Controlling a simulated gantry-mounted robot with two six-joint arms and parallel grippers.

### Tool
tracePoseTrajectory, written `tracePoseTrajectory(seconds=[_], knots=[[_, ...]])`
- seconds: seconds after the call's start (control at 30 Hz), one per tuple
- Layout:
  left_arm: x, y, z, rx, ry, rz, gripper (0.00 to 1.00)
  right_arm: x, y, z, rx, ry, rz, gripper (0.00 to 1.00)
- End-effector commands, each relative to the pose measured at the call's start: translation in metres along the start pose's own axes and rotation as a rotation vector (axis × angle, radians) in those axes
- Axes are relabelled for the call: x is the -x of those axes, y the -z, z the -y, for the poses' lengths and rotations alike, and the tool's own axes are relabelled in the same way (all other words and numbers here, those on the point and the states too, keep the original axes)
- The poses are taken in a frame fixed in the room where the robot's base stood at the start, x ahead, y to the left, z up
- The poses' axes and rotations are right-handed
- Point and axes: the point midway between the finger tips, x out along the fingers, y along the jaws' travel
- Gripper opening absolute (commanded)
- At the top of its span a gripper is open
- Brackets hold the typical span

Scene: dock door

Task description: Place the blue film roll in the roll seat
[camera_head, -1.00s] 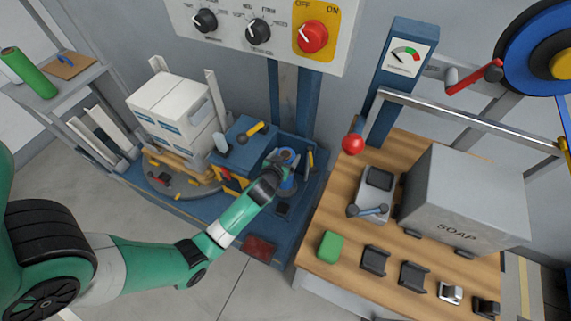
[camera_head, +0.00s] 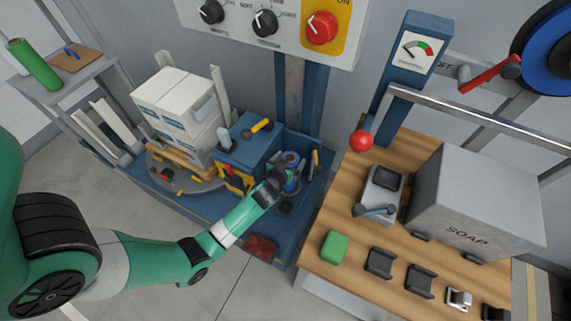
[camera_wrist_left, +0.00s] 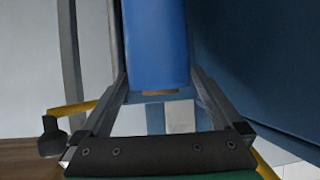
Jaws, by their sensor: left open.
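The blue film roll (camera_head: 292,159) stands in the corner of the blue machine base, beside the post. In the left wrist view the blue roll (camera_wrist_left: 156,45) fills the space between the finger bars. My left gripper (camera_head: 290,178) reaches in from the left and partly hides the roll; its fingers (camera_wrist_left: 160,95) are open on either side of it. I cannot tell whether they touch it. The roll seat cannot be clearly made out behind the gripper. My right gripper is not in view.
The blue housing with a yellow-handled lever (camera_head: 260,125) is close left of the gripper. Stacked white boxes (camera_head: 175,105) stand on the turntable. The wooden bench (camera_head: 345,205) with a grey SOAP box (camera_head: 470,205) is at right. A green roll (camera_head: 36,65) lies on the left shelf.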

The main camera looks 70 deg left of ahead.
Motion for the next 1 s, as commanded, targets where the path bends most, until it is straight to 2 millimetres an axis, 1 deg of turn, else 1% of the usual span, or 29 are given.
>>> tracePoseTrajectory(seconds=[0.1, 0.3, 0.4, 0.5, 0.63, 1.0], knots=[[0.025, 0.003, 0.0, -0.002, -0.002, 0.003, 1.0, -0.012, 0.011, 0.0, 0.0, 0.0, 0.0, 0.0], [0.075, 0.003, 0.0, -0.003, -0.003, 0.003, 1.0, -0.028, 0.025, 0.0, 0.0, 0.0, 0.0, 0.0], [0.096, 0.003, 0.0, -0.003, -0.002, 0.002, 1.0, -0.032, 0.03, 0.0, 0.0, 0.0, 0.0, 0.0], [0.11, 0.001, 0.0, -0.003, -0.002, 0.002, 1.0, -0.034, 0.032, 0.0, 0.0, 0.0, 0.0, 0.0], [0.117, 0.0, 0.0, -0.001, -0.001, 0.001, 1.0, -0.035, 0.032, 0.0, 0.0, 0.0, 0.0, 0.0], [0.117, 0.0, 0.0, 0.0, 0.0, 0.001, 1.0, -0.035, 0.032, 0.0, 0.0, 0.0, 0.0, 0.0]])
